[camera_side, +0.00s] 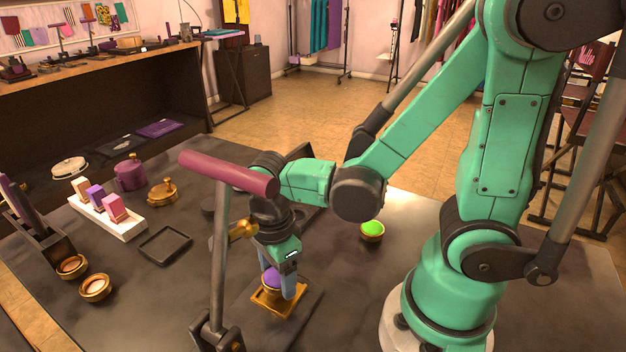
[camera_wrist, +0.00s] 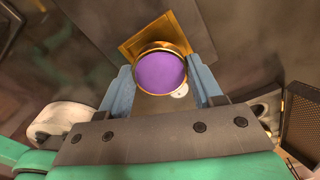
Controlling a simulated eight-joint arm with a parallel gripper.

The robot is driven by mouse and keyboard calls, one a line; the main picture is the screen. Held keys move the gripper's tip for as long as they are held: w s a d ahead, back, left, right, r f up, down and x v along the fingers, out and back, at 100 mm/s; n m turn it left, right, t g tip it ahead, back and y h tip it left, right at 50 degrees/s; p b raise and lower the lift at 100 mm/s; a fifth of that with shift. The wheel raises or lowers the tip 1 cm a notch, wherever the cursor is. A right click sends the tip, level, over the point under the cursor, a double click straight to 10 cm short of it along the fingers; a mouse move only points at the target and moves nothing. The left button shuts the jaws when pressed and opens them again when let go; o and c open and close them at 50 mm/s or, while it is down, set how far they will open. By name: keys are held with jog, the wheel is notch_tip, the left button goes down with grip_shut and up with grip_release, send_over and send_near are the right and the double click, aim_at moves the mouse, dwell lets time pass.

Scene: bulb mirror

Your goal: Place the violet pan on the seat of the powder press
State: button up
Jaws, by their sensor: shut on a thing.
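The violet pan (camera_wrist: 160,73) is a round gold-rimmed dish of violet powder. It sits between the two blue fingers of my gripper (camera_wrist: 163,84), which is shut on it. The pan also shows in the side view (camera_side: 272,279), partly hidden by a finger. The square brass seat (camera_side: 278,303) of the powder press is right below the pan, and its plate shows behind the pan in the wrist view (camera_wrist: 134,47). I cannot tell whether the pan touches the seat. The press has a long lever with a maroon handle (camera_side: 228,172), standing raised beside my gripper (camera_side: 280,284).
A pan of green powder (camera_side: 372,230) stands to the right. Two brass pans (camera_side: 95,288) are at the left. An empty dark square tray (camera_side: 165,246) and a white block (camera_side: 108,217) holding small coloured boxes are at the left. The press lever's post stands close to my wrist.

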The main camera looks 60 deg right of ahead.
aim_at(278, 276)
jog(key=shift+f, duration=0.75)
jog(key=shift+f, duration=0.1)
jog(key=o, duration=1.2)
jog(key=shift+o, duration=0.2)
jog(key=shift+r, duration=3.85)
